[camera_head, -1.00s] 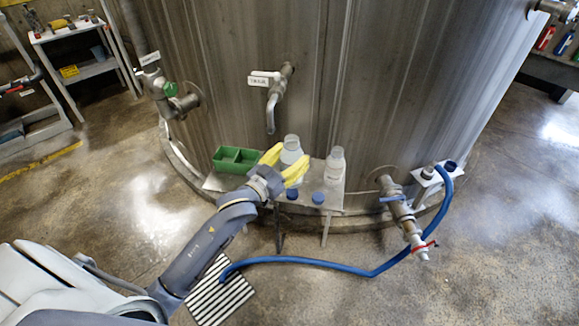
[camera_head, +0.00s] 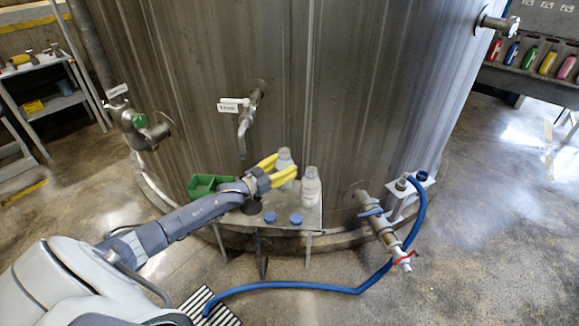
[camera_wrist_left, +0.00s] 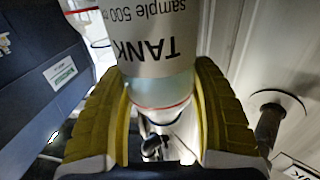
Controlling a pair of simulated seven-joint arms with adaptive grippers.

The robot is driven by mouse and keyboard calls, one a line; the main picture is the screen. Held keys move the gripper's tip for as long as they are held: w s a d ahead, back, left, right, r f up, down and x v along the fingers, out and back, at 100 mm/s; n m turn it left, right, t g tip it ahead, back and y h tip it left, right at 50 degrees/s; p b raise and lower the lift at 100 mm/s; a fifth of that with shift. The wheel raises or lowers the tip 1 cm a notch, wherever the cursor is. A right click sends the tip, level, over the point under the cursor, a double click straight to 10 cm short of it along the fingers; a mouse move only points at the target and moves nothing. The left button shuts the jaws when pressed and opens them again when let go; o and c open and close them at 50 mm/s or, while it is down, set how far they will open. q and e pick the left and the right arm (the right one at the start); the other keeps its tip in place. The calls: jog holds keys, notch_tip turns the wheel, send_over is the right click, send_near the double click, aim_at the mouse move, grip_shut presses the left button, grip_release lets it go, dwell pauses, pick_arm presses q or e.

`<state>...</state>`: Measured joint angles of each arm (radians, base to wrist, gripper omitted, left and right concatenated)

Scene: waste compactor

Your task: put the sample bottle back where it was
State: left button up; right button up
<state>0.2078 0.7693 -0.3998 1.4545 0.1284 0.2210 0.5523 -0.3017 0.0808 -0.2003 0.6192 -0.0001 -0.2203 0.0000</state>
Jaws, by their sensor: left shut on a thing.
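The sample bottle (camera_head: 285,160) is a clear bottle with a white label. In the left wrist view the bottle (camera_wrist_left: 155,45) shows a label reading "TANK" and "sample 500", upside down in the picture. My left gripper (camera_head: 283,171), with yellow finger pads, is shut around the bottle over the small metal shelf (camera_head: 255,219) by the tank. Whether the bottle's base touches the shelf is hidden. A second similar bottle (camera_head: 310,186) stands just right of it on the shelf. My right gripper is not in view.
A tap (camera_head: 246,125) juts from the tank above. A valve pipe (camera_head: 380,222) and blue hose (camera_head: 320,288) are at the right.

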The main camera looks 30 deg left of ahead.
pick_arm(q)
jog(key=shift+f, duration=3.2)
jog(key=shift+f, duration=0.4)
